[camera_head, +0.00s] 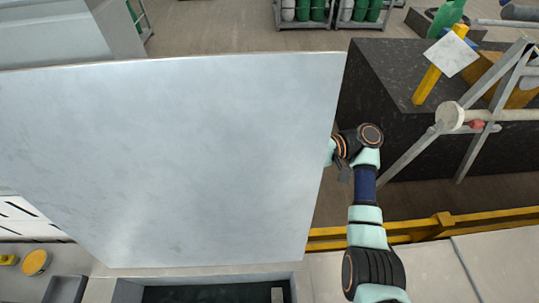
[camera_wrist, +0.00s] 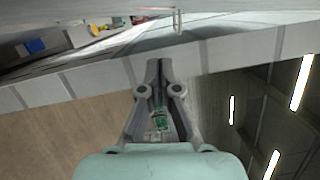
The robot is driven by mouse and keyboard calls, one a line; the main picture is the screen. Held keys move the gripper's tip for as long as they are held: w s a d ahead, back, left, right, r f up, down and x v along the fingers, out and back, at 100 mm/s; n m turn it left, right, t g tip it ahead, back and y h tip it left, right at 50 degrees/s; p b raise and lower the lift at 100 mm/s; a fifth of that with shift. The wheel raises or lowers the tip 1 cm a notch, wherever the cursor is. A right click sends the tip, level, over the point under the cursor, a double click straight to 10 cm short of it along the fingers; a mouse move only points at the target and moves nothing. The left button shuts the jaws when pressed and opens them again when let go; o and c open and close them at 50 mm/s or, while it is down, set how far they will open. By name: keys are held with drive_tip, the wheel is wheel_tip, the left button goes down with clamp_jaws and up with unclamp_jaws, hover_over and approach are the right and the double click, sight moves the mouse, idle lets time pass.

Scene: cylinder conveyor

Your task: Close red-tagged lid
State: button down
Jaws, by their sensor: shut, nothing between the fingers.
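A large pale grey metal lid (camera_head: 170,150) stands raised over an open bin (camera_head: 115,291) in the head view and fills most of its left half. No red tag can be made out on the lid's visible face. My gripper shows in the wrist view (camera_wrist: 159,68) with its fingers together and nothing between them. Its tips overlap a grey strip (camera_wrist: 225,52) that crosses the view; I cannot tell whether they touch it. In the head view my wrist is beside the lid's right edge, and the fingers are mostly hidden there.
A yellow rail (camera_head: 410,228) runs behind my arm at right. A dark speckled block (camera_head: 390,90) and a grey metal frame (camera_head: 465,165) stand beyond it. Racks of green and white cylinders (camera_head: 303,12) are at the back. A yellow round object (camera_head: 36,262) lies at lower left.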

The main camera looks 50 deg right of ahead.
sight(269, 177)
drive_tip(key=a, duration=0.1)
drive_tip(key=a+p, duration=0.1)
drive_tip(key=a, duration=0.2)
drive_tip(key=shift+s+a+r+p, duration=0.2)
drive_tip(key=shift+a+r+p, duration=0.1)
drive_tip(key=shift+r+p, duration=0.05)
drive_tip(key=shift+s+a, duration=0.4)
drive_tip(key=shift+a, duration=0.05)
